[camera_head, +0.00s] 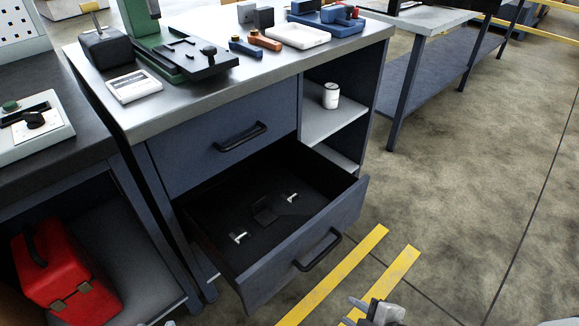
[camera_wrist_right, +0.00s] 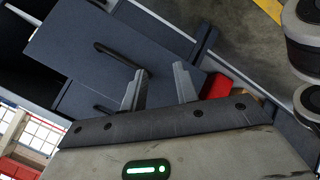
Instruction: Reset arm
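My right gripper (camera_head: 377,312) shows at the bottom edge of the head view, over the floor in front of the cabinet and apart from it. In the right wrist view my right gripper (camera_wrist_right: 160,88) has its two grey fingers spread, with nothing between them. My left gripper is not in view. The dark blue cabinet's lower drawer (camera_head: 335,228) stands pulled out, its black handle (camera_head: 318,250) facing front. The upper drawer (camera_head: 225,135) is shut. Cabinet fronts with black handles (camera_wrist_right: 120,55) show tilted beyond the fingers in the wrist view.
Two small metallic pieces (camera_head: 238,237) and a dark piece lie in the open drawer. A red toolbox (camera_head: 65,275) sits on the left bench's lower shelf. A white can (camera_head: 331,96) stands in the open cubby. The floor (camera_head: 480,190) to the right is clear, with yellow stripes (camera_head: 335,272).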

